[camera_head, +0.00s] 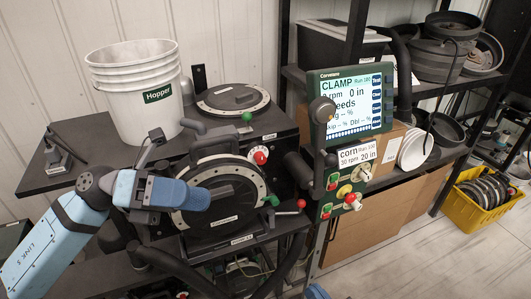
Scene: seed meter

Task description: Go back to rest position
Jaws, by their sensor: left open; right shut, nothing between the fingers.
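My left arm comes in from the left, and its blue hand, the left gripper (180,194), hangs in front of the round black seed meter (222,208). Its fingers are hard to make out, but it is open and I see nothing held in it. I cannot tell whether it touches the meter. The meter has a pale ring, a red and white knob (260,156) and a green knob. My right gripper is not in view; only a small blue piece shows at the bottom edge.
A white Hopper bucket (138,95) stands on the dark bench (60,178), near a second round meter (232,98). A display (350,98) reading CLAMP and a knob panel (345,190) stand right of the meter. A yellow crate (482,218) sits on open floor at right.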

